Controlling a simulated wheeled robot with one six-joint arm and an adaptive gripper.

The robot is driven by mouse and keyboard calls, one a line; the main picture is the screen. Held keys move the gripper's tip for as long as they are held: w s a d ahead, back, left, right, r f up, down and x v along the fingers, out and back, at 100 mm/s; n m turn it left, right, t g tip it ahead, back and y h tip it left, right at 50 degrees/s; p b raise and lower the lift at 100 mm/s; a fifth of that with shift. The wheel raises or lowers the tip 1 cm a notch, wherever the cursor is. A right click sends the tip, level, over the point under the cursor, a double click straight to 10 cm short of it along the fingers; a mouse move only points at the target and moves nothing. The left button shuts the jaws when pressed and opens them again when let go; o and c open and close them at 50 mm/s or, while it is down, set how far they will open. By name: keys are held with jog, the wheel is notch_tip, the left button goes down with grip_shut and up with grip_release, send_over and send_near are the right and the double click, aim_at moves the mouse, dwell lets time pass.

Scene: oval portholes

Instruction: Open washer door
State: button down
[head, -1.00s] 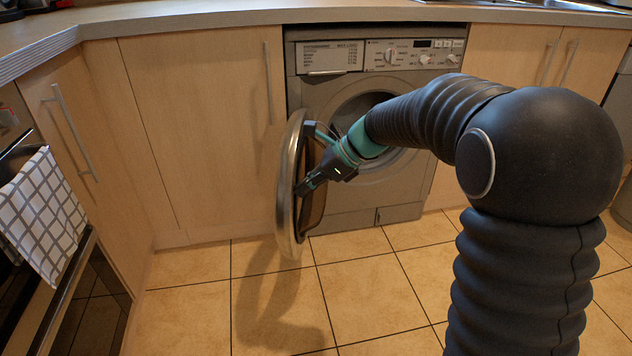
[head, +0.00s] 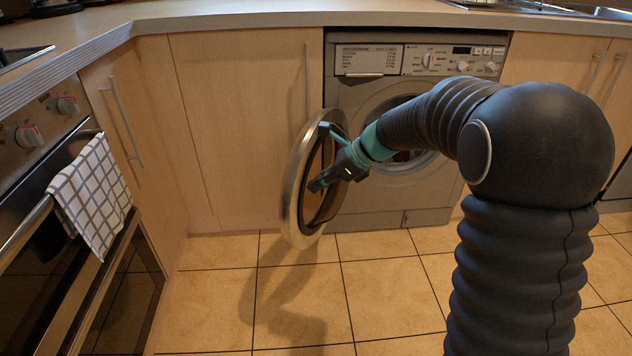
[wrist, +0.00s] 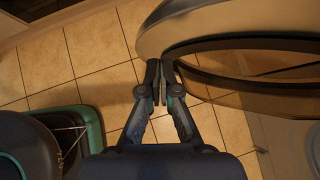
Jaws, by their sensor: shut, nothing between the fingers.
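The grey washer (head: 400,75) stands under the counter with its round opening partly hidden behind my arm. Its round door (head: 293,190), with a metallic rim, is swung wide open to the left, nearly edge-on to the front. My gripper (head: 314,186) is at the inner side of the door, in front of its dark glass. In the wrist view the door (wrist: 190,22) fills the upper right, and my gripper (wrist: 160,68) has its fingertips together close beside the rim. They hold nothing. I cannot tell whether they touch the door.
An oven (head: 60,150) with a checked towel (head: 92,195) on its handle stands at the left. Wooden cabinets (head: 240,130) flank the washer, with the counter (head: 230,18) above. The tiled floor (head: 215,310) in front is clear.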

jog(key=s+d+f+p+v, duration=0.1)
jog(key=s+p+v, duration=0.1)
jog(key=v, duration=1)
jog(key=s+d+f+n+h, duration=0.5)
jog(key=s+d+f+n, duration=0.15)
jog(key=s+n, duration=0.35)
jog(key=s+d+r+n+t+h, duration=0.2)
jog(key=s+r+n, duration=0.1)
jog(key=s, duration=0.5)
jog(key=s+d+r+n+t+h+p, duration=0.1)
jog(key=s+d+r+n+t+h, duration=0.1)
jog(key=s+n, duration=0.4)
jog(key=s+d+r, duration=0.1)
jog(key=s+r, duration=0.1)
jog(key=s, duration=0.1)
jog(key=shift+r+t, duration=0.2)
jog(key=shift+t, duration=0.1)
